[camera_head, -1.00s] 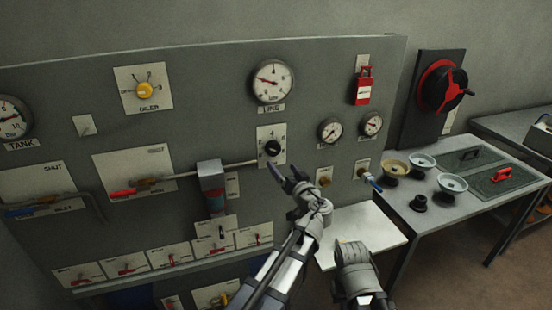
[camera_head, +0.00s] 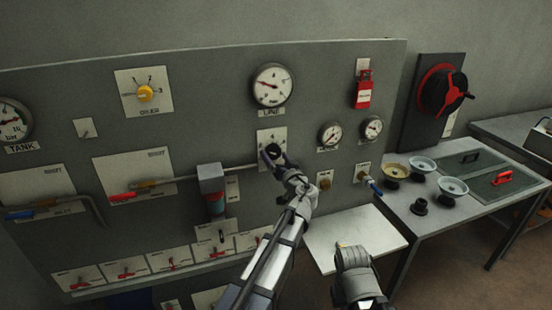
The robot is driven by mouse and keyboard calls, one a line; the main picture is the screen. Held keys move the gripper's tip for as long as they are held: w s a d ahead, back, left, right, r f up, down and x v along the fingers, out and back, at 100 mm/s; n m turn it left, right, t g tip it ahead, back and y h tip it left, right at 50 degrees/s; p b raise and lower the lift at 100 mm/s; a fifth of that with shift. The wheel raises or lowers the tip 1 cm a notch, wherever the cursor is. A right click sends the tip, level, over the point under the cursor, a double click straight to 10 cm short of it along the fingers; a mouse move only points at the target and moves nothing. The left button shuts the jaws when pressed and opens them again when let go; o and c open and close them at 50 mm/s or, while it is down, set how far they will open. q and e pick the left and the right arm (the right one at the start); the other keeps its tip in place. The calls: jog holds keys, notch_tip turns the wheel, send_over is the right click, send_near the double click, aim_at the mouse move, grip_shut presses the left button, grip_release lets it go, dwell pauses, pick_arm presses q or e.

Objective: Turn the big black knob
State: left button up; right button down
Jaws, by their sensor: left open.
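The black knob (camera_head: 272,149) sits on a white plate (camera_head: 265,136) below the LINE gauge on the grey panel. My left gripper (camera_head: 274,159) is right in front of it, with its open fingers at the knob and overlapping it in the picture. The fingers and the lower part of the plate hide much of each other, so I cannot tell whether they touch the knob.
A pipe and grey box (camera_head: 212,185) stand left of the knob. The LINE gauge (camera_head: 272,86) is above, smaller gauges (camera_head: 331,134) to the right. A white shelf (camera_head: 330,232) lies below right.

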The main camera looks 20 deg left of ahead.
pick_arm(q)
jog(key=shift+c, duration=0.4)
jog(key=c, duration=1.3)
jog(key=m, duration=0.4)
jog(key=shift+a, duration=0.1)
jog(key=m, duration=0.4)
jog(key=shift+s+a+r+m+b, duration=0.1)
jog(key=shift+s+m+b, duration=0.05)
jog(key=shift+m+b, duration=0.2)
jog(key=m, duration=0.4)
jog(key=shift+r+m+t, duration=0.1)
jog(key=shift+m+t, duration=0.25)
jog(key=shift+t, duration=0.05)
jog(key=shift+r+m, duration=0.1)
jog(key=shift+m, duration=2.1)
